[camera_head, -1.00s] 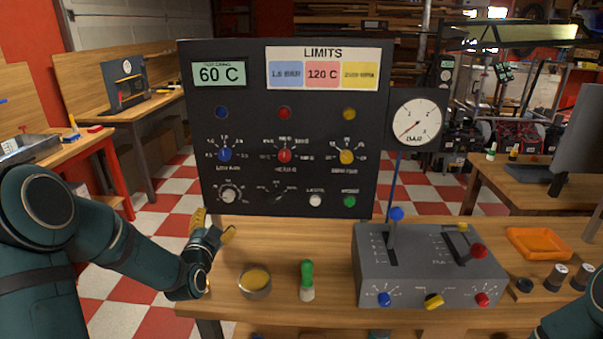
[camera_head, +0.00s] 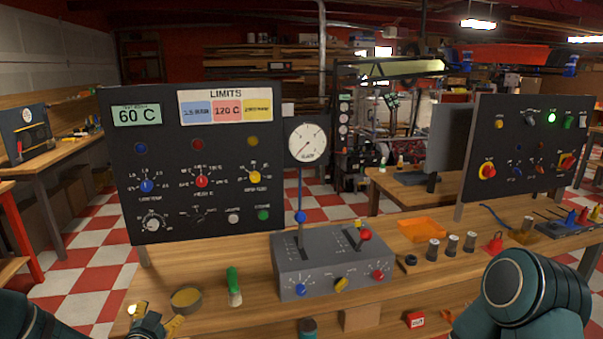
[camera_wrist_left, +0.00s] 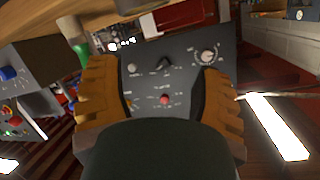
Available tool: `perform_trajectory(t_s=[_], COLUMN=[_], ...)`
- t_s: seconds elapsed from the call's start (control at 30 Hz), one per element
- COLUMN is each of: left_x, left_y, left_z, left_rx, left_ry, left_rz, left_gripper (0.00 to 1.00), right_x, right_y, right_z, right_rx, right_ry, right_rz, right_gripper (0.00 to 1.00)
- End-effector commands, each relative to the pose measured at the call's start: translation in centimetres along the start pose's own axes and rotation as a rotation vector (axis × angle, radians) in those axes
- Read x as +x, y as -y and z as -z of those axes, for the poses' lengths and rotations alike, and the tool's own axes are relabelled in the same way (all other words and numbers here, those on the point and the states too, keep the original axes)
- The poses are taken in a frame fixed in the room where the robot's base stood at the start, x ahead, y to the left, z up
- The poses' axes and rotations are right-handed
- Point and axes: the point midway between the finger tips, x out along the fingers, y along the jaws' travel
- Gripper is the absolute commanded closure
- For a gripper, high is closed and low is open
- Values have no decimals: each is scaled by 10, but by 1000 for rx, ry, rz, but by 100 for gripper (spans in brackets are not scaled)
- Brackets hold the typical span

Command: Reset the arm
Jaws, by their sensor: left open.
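My left gripper (camera_head: 156,322) is at the bottom left of the head view, at the front edge of the workbench (camera_head: 215,318). Its yellow-orange fingers are spread with nothing between them. In the left wrist view the open fingers (camera_wrist_left: 158,100) stand on either side of the black limits panel (camera_wrist_left: 175,65), which lies beyond them. That panel (camera_head: 200,165) stands at the back left of the bench in the head view. My right arm shows at the lower right, but its gripper is out of view.
A round tin (camera_head: 187,300) and a green-capped bottle (camera_head: 234,287) stand near my left gripper. A grey lever box (camera_head: 330,264) is mid-bench. An orange tray (camera_head: 425,230), several dark cylinders (camera_head: 452,245) and a second black panel (camera_head: 525,150) are to the right.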

Motion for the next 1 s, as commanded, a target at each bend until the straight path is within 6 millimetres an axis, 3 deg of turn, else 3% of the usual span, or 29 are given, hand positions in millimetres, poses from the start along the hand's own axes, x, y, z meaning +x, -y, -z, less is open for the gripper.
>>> perform_trajectory(t_s=[0.03,0.17,0.3,0.4,0.5,0.6,0.7,1.0], left_x=[-2,-20,-60,-99,-137,-166,-184,-191], left_y=[-33,-110,-190,-236,-269,-289,-298,-301], left_z=[-14,-50,-89,-114,-133,-145,-152,-155], left_rx=[-63,-234,-402,-498,-565,-606,-628,-637], left_ry=[59,244,493,686,862,995,1073,1104], left_rz=[-76,-244,-400,-478,-522,-539,-541,-540], left_gripper=[34,34,34,34,34,34,34,34], right_x=[1,1,1,1,1,1,1,1], right_y=[0,0,0,0,0,0,0,0], right_z=[1,1,0,0,0,0,0,0], right_rx=[-1,-1,-1,-1,-1,-1,0,-1], right_ry=[-1,-1,0,-1,-1,-1,-1,0], right_rz=[0,1,0,0,0,0,0,0], right_gripper=[53,53,53,53,53,53,53,53])
